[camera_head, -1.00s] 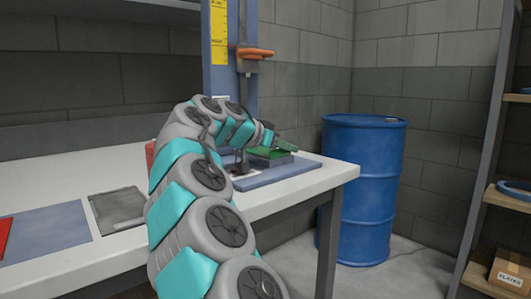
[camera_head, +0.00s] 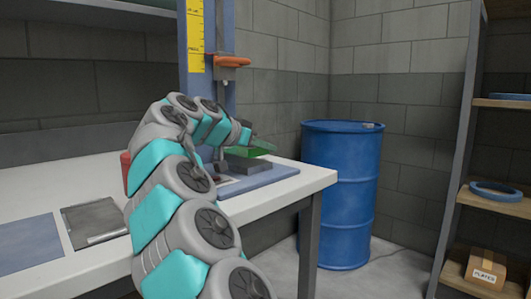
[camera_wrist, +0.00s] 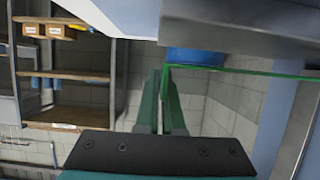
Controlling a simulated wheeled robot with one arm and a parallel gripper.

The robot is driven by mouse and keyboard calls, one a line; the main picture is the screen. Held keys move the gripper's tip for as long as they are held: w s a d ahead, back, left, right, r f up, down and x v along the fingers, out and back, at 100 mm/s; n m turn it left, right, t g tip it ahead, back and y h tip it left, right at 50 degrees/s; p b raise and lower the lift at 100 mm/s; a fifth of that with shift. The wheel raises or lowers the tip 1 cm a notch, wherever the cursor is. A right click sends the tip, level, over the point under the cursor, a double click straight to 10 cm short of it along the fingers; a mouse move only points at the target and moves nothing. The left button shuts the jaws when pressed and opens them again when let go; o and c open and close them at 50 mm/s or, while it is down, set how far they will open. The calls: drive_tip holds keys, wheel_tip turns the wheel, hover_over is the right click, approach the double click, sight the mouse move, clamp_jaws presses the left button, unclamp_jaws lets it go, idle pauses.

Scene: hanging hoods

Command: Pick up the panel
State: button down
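The panel (camera_head: 240,151), a flat bright green plate, shows in the head view on or just above a dark block on the blue-grey board at the right end of the workbench. In the wrist view the panel (camera_wrist: 250,73) is seen nearly edge-on, as a thin green line running right from the fingertips. My gripper (camera_wrist: 160,72) has two dark green fingers with a narrow gap between them. The tips are close to the panel's left end; whether they grip it is unclear. In the head view my gripper (camera_head: 262,145) is partly hidden, level with the panel.
A blue drum (camera_head: 342,195) stands right of the workbench (camera_head: 270,205). A press column with an orange handle (camera_head: 232,62) rises behind the board. Shelves (camera_head: 500,200) stand at the far right. A dark grey plate (camera_head: 95,222) lies on the bench at left.

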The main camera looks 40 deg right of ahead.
drive_tip(key=shift+r, duration=0.55)
drive_tip(key=shift+s+a+r, duration=0.2)
drive_tip(key=shift+a, duration=0.15)
drive_tip(key=s+a+r+b, duration=0.1)
drive_tip(key=s+a, duration=0.8)
drive_tip(key=a, duration=0.3)
drive_tip(key=shift+r, duration=0.15)
